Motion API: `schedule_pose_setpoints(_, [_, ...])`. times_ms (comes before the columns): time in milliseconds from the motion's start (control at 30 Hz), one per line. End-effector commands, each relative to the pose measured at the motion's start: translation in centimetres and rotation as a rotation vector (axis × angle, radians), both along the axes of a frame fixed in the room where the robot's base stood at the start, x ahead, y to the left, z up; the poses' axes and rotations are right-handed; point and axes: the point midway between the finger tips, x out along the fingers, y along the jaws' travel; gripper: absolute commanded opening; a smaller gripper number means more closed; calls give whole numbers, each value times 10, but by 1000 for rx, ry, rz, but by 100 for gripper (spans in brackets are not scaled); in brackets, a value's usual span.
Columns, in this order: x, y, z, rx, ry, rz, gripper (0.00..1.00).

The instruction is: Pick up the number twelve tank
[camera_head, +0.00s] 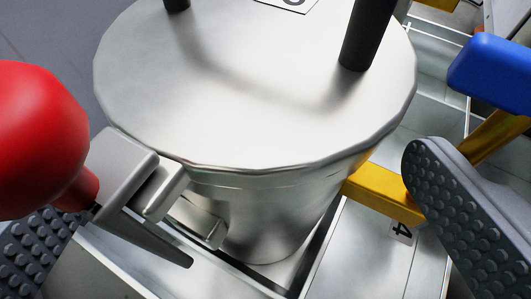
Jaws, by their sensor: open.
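A large silvery metal tank (255,95) with a round flat lid fills the middle of the view. Two dark posts rise from its lid and run out of the top edge. A white label (288,4) on the lid is cut off, so I cannot read its full number. My gripper (245,200) is open, with one studded finger at the lower left and one at the right. The tank's body lies between the fingers, with a visible gap on the right. The left finger is partly hidden behind a red knob and grey lever, so contact there is unclear.
The red knob (38,135) and its grey lever (125,170) stand close at the tank's left. A yellow bar (385,192) and a blue handle (492,72) are at the right. Pale metal compartments (375,250) surround the tank's base, one labelled 4 (401,231).

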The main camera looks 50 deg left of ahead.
Motion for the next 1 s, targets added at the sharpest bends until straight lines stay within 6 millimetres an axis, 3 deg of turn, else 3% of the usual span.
schedule_pose_setpoints(100, [13, 12, -12, 0, 0, 4, 100])
schedule_pose_setpoints(300, [24, 26, -18, 1, 1, 4, 100])
schedule_pose_setpoints(567, [25, 27, -19, -2, 4, 1, 100])
schedule_pose_setpoints(900, [25, 26, -22, -8, 5, -1, 8])
schedule_pose_setpoints(1000, [25, 26, -22, -9, 4, -1, 8])
